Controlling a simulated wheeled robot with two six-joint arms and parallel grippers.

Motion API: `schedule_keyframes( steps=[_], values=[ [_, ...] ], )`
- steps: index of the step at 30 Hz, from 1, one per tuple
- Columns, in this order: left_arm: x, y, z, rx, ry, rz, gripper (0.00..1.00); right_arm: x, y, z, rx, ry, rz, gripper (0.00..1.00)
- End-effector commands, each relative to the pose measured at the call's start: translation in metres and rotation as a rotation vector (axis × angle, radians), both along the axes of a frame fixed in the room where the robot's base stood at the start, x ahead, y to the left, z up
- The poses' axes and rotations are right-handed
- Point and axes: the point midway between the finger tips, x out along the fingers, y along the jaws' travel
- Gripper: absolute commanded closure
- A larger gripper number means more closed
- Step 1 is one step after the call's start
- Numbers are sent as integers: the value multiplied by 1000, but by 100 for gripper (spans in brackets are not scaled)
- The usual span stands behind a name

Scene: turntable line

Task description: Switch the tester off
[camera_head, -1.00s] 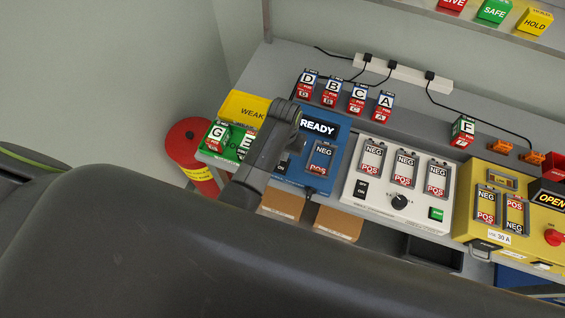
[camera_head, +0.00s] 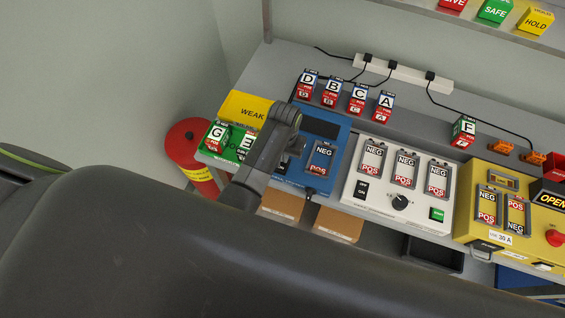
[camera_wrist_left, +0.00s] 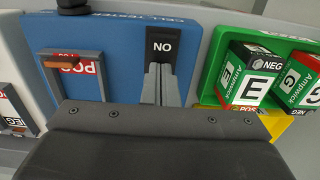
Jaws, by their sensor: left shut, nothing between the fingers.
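The tester (camera_head: 338,140) is a blue box on the bench, and its display (camera_head: 320,126) is dark. It also fills much of the left wrist view (camera_wrist_left: 120,32), where its black switch (camera_wrist_left: 163,42) shows the word ON upside down. My left gripper (camera_wrist_left: 158,75) is shut and empty, with its fingertips at the switch. My right gripper is not in view.
A green tray (camera_head: 211,146) with cells G and E lies left of the tester, and a yellow WEAK tray (camera_head: 236,103) is behind it. A white charger-like panel (camera_head: 384,206) stands close on the right. Cells D, B, C and A stand behind.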

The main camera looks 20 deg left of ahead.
Motion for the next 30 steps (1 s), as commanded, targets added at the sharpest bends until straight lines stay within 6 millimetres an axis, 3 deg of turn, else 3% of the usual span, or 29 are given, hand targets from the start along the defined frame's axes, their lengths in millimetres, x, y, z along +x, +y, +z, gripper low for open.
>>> schedule_keyframes(
  steps=[8,24,30],
  values=[
    [0,0,27,0,-1,0,100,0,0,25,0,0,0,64],
    [1,0,65,0,-4,0,100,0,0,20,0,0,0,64],
    [0,0,69,0,-1,0,100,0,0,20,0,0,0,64]
  ],
)
